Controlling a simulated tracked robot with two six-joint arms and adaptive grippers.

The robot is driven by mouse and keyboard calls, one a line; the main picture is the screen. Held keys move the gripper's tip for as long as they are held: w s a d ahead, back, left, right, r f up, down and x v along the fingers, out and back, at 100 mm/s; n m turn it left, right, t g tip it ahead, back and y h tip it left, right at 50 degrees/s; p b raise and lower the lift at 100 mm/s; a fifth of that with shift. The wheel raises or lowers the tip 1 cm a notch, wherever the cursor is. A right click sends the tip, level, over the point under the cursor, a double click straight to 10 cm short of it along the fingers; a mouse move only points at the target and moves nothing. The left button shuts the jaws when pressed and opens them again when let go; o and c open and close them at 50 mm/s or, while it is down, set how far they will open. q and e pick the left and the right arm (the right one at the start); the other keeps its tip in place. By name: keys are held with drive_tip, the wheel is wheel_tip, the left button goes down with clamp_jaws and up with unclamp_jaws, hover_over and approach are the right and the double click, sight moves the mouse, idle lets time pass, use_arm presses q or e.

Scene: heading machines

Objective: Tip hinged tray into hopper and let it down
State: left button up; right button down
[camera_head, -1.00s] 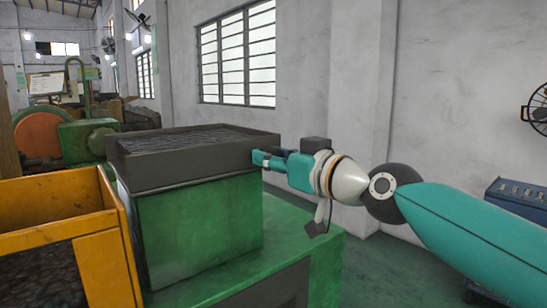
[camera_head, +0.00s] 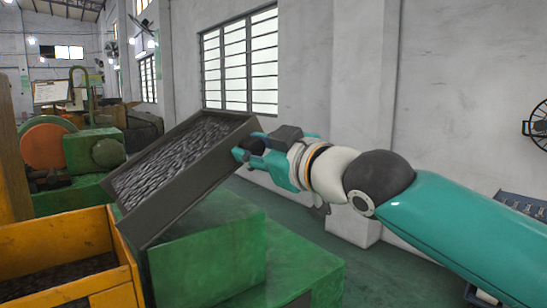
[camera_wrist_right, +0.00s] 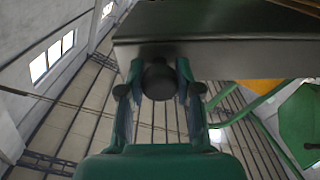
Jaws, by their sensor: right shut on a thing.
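The dark grey hinged tray (camera_head: 190,196) is tilted, its right end raised and its left end low beside the orange hopper (camera_head: 55,233). Many small grey metal pieces (camera_head: 172,160) lie in the tray. Dark pieces also lie in the bottom of the hopper. My right gripper (camera_head: 252,149) is at the tray's raised end, shut on its handle. In the right wrist view, the round dark knob of the handle (camera_wrist_right: 158,80) sits between the fingers, under the tray (camera_wrist_right: 220,52). My left gripper is not in view.
A green machine block (camera_head: 205,262) stands under the tray. Behind are an orange wheel (camera_head: 45,147) and other green machinery. A grey wall with a barred window (camera_head: 240,60) is at the back. The floor on the right is mostly free.

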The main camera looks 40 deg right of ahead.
drive_tip(key=a+r+n, duration=0.4)
drive_tip(key=a+r, duration=0.1)
drive_tip(key=shift+s+a+p, duration=0.15)
drive_tip(key=shift+a+p, duration=0.1)
drive_tip(key=shift+p, duration=0.1)
drive_tip(key=c, duration=0.8)
unclamp_jaws()
drive_tip(key=shift+r, duration=0.1)
drive_tip(key=shift+o, duration=0.2)
drive_tip(key=shift+s, duration=0.1)
drive_tip(key=s, duration=1.1)
drive_tip(key=shift+s+d, duration=0.4)
